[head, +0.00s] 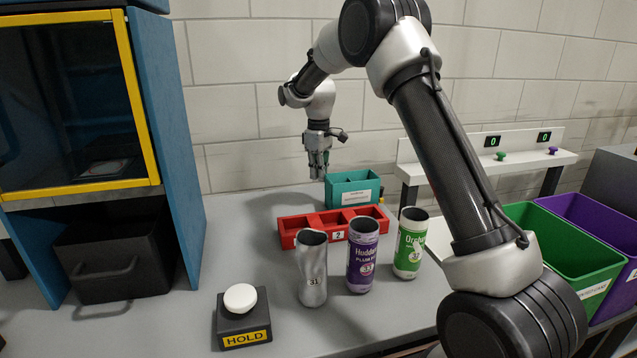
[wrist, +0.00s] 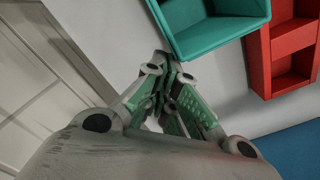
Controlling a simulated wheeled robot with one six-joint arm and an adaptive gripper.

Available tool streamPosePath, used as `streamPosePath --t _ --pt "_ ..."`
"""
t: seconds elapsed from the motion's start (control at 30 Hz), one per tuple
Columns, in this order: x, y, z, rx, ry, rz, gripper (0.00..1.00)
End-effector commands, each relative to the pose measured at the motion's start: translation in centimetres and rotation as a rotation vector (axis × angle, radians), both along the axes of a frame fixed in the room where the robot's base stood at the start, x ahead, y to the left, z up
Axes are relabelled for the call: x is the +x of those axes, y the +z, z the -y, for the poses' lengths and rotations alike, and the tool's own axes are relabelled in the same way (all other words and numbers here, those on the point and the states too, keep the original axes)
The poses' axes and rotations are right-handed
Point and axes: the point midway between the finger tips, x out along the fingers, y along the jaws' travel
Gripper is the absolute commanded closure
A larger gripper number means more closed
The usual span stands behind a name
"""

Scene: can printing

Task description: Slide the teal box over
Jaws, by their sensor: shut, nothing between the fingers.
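The teal box (head: 342,194) stands upright at the back of the grey table, just behind a red tray. It is open at the top with a divider inside, and a pale label is on its front. My gripper (head: 319,172) points down at the left end of the teal box, near the back wall. In the wrist view the shut, empty fingers (wrist: 172,75) are beside the teal box (wrist: 212,35). I cannot tell whether they touch it.
The red tray (head: 295,235) is close in front of the box. A dented silver can (head: 312,275), a purple can (head: 361,268) and a green-white can (head: 409,250) stand before it. A HOLD button (head: 241,300) is at front left, a blue cabinet (head: 165,130) at left. Green (head: 570,255) and purple bins (head: 605,225) stand right.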

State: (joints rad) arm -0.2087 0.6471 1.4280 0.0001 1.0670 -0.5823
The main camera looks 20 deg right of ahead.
Motion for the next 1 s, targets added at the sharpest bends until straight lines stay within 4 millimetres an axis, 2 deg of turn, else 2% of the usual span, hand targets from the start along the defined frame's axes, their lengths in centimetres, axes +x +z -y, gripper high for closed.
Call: streamPosePath --t 0.03,0.2,0.4,0.47,0.57,0.67,0.77,0.8,0.9,1.0 --pt "0.1 1.4 0.0 0.001 0.000 0.005 1.00" --pt "0.1 5.1 0.0 0.001 0.000 0.004 1.00" --pt "0.1 7.8 0.0 0.000 0.000 0.001 1.00" --pt "0.1 8.4 0.5 0.001 -0.008 0.005 1.00" --pt "-0.2 11.3 2.4 0.007 -0.037 0.042 1.00" --pt "-3.2 13.5 5.6 0.009 -0.083 0.048 1.00" --pt "-7.8 14.1 8.9 0.007 -0.174 0.044 1.00" --pt "-9.8 13.8 9.9 0.006 -0.219 0.037 1.00" --pt "-13.9 12.5 11.5 0.004 -0.325 0.021 1.00" --pt "-16.6 10.4 11.8 -0.001 -0.406 -0.004 1.00"
